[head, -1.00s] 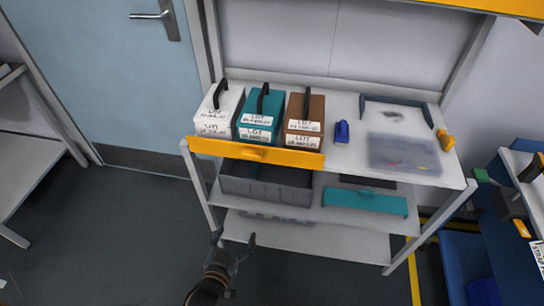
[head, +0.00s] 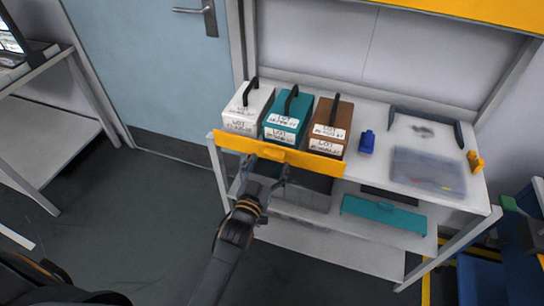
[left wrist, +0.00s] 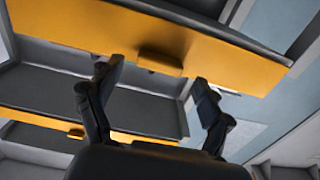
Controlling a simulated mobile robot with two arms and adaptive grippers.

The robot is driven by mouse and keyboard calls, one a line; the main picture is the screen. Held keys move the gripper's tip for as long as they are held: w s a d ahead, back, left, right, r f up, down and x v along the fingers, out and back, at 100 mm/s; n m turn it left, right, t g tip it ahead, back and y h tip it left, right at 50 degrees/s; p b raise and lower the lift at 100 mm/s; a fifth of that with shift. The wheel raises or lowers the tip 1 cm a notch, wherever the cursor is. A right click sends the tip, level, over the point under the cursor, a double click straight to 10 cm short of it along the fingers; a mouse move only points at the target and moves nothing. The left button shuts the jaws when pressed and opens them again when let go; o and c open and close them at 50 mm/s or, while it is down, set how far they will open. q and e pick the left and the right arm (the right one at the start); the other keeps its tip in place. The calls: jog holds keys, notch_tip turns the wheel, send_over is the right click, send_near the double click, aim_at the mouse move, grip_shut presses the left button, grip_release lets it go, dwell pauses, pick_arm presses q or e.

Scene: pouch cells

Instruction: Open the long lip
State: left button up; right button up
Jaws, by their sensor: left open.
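The long lip is the long orange-yellow strip (head: 318,162) along the front left of the shelf's top board, with a small tab (head: 272,154) at its middle. It stands up in front of three boxes. My left gripper (head: 266,167) is open and empty just below and in front of the tab. In the left wrist view the lip (left wrist: 235,62) crosses the top. The tab (left wrist: 160,62) lies in line with the gap between the two spread fingers (left wrist: 158,76); I cannot tell if they touch. My right gripper is not in view.
White (head: 246,106), teal (head: 285,119) and brown (head: 328,128) lot boxes stand behind the lip. A blue block (head: 367,142) and a clear bin (head: 428,172) are to the right. A teal strip (head: 384,214) is on the shelf below. Open floor lies left of the shelf.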

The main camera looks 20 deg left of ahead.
pick_arm(q)
jog(key=shift+w, duration=1.4)
jog(key=shift+c, duration=0.4)
grip_shut()
notch_tip(320, 180, down, 6)
jog(key=b, duration=0.4)
jog(key=shift+f, duration=0.25)
jog(key=shift+o, duration=0.4)
grip_release()
